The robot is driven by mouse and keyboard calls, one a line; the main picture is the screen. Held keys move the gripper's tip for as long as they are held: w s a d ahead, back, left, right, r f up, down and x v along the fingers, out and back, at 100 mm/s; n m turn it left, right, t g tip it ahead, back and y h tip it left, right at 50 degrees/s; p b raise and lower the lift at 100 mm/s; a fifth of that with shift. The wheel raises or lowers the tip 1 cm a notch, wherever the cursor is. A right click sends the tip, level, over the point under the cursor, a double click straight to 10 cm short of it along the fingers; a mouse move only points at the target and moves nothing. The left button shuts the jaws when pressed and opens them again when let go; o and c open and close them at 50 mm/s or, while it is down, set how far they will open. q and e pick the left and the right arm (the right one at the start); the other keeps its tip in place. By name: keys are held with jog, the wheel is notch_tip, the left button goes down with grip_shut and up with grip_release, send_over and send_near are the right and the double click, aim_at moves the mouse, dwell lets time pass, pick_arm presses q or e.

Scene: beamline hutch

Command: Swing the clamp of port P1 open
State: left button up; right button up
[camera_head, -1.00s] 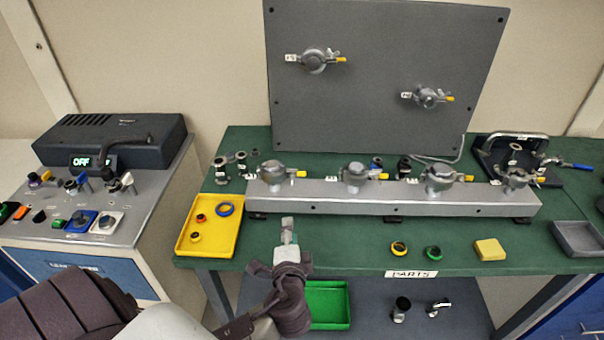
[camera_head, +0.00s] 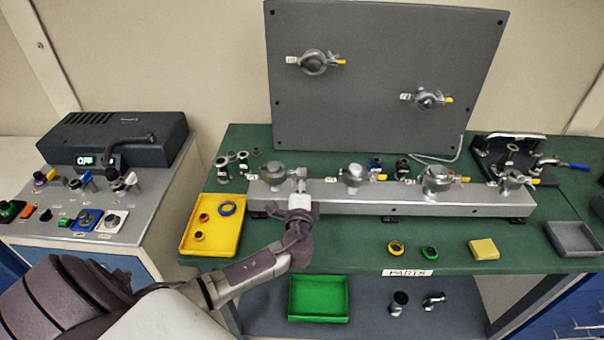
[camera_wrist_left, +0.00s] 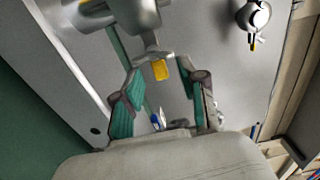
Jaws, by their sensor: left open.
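A silver rail (camera_head: 400,201) on the green bench carries several clamped ports; their labels are too small to read. My left gripper (camera_head: 300,185) is at the leftmost port's clamp (camera_head: 270,174), by its right side where the handle is. In the left wrist view the clamp (camera_wrist_left: 128,14) is at the top, with its yellow-tipped handle (camera_wrist_left: 160,70) pointing down between the two green-padded fingers of the open gripper (camera_wrist_left: 161,85). The fingers stand apart on either side of the tip; I cannot tell whether either touches it. The clamp looks closed. My right gripper is not in view.
A grey upright panel (camera_head: 385,75) with two more clamped ports stands behind the rail. A yellow tray (camera_head: 228,235) lies left of my forearm. Loose rings, a yellow block (camera_head: 484,249) and a grey tray (camera_head: 573,238) lie along the front right. A control box (camera_head: 115,140) stands left.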

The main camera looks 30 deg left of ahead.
pick_arm(q)
jog(key=shift+x, duration=0.85)
jog(key=shift+c, duration=0.4)
grip_shut()
